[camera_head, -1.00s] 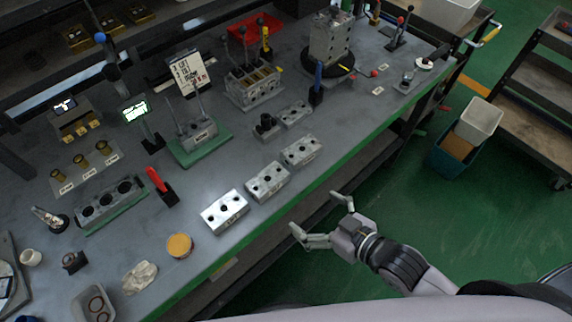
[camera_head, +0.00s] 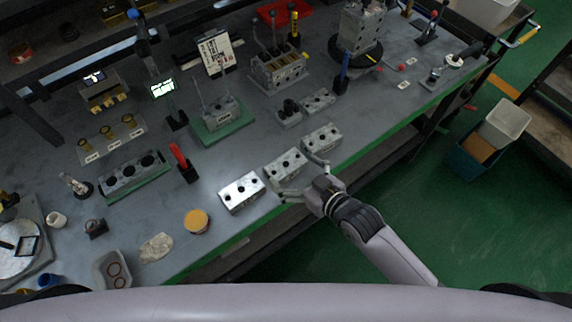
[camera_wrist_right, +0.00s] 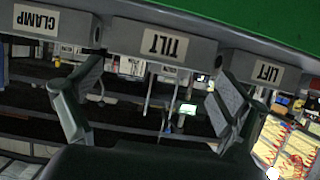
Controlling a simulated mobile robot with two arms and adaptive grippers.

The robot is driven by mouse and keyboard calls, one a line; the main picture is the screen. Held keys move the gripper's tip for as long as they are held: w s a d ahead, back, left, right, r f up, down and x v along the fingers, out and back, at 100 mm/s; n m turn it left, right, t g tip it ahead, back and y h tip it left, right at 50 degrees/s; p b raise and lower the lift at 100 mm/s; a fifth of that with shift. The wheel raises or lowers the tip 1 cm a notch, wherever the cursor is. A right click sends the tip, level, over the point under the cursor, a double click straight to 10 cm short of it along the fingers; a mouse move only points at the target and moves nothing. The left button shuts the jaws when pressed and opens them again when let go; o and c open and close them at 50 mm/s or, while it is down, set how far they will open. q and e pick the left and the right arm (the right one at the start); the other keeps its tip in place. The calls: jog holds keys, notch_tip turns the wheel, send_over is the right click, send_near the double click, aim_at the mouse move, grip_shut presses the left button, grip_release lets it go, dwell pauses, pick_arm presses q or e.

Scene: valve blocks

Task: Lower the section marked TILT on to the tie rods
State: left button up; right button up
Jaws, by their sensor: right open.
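The section marked TILT (camera_head: 285,165) is the middle of three grey blocks in a row near the bench's front edge. Its label faces the right wrist camera (camera_wrist_right: 164,46), where it appears upside down. My right gripper (camera_head: 297,176) is open at the front of this block, one finger toward each end. In the right wrist view the fingers (camera_wrist_right: 150,85) stand apart with nothing held. Whether they touch the block I cannot tell. Two thin upright rods stand on a grey block (camera_head: 220,113) on a green plate, farther back. My left gripper is out of view.
Blocks marked LIFT (camera_wrist_right: 266,71) and CLAMP (camera_wrist_right: 38,22) flank the TILT block closely. A red-handled tool (camera_head: 182,163) and a yellow-topped round tin (camera_head: 196,221) stand to the left. Bare bench lies between the row and the green plate (camera_head: 222,131).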

aim_at(286, 164)
jog(key=x, duration=0.5)
jog(key=shift+d+f+p, duration=0.1)
jog(key=shift+f+p, duration=0.05)
jog(key=shift+p, duration=0.15)
jog(key=shift+s, duration=0.1)
jog(key=shift+c, duration=0.4)
jog(key=c, duration=1.1)
jog(key=shift+c, duration=0.3)
